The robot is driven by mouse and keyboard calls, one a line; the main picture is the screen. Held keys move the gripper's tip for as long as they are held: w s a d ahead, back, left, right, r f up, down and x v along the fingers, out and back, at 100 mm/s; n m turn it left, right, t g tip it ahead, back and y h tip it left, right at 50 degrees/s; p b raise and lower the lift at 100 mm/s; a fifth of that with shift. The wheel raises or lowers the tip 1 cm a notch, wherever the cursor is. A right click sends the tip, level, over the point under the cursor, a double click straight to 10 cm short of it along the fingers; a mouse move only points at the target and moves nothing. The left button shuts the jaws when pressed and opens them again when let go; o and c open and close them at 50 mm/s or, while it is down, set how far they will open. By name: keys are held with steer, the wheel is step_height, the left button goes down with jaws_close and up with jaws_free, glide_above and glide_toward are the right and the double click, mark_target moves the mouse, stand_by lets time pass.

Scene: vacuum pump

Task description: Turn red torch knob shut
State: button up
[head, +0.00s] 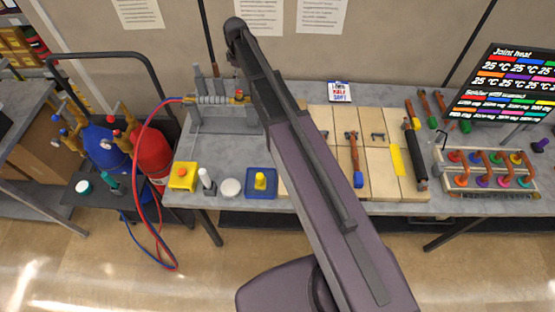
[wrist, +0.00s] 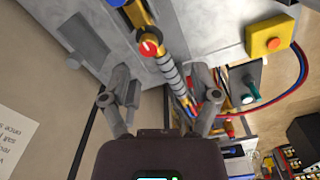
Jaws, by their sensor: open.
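The torch (head: 215,99) lies across a grey stand (head: 222,124) at the back left of the bench, in the head view. In the wrist view its brass body (wrist: 140,16) carries the red knob (wrist: 150,48), which has a pale mark on its face. A ribbed grey section (wrist: 172,76) of the torch runs down from the knob. My gripper (wrist: 166,88) is open, with one finger on each side of the torch in the picture. The red knob shows beyond the fingertips, apart from them.
Red and blue hoses (head: 146,122) run from the torch side to a red cylinder (head: 151,155) and a blue cylinder (head: 101,145) on a cart. A yellow button box (head: 181,178) stands at the front left of the bench. A wall rises behind the bench.

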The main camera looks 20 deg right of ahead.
steer(key=s+d+f+m+b, duration=0.2)
steer(key=s+f+b, duration=0.3)
steer(key=s, duration=0.3)
steer(key=s+d+f+m+b, duration=0.2)
steer(key=s+f+m+b, duration=0.2)
steer(key=s, duration=0.5)
steer(key=s+d+f+m+b, duration=0.2)
steer(key=s+f+m+b, duration=0.1)
steer(key=s+f+b, duration=0.5)
steer(key=shift+s+d+f, duration=0.25)
steer(key=shift+s+f, duration=0.3)
steer(key=shift+s, duration=0.05)
steer(key=shift+a, duration=0.1)
steer(key=shift+s+d+f+m+b, duration=0.2)
steer(key=shift+s+f+m+b, duration=0.4)
steer(key=shift+s+b, duration=0.35)
steer(key=shift+w, duration=0.1)
steer(key=shift+a, duration=0.1)
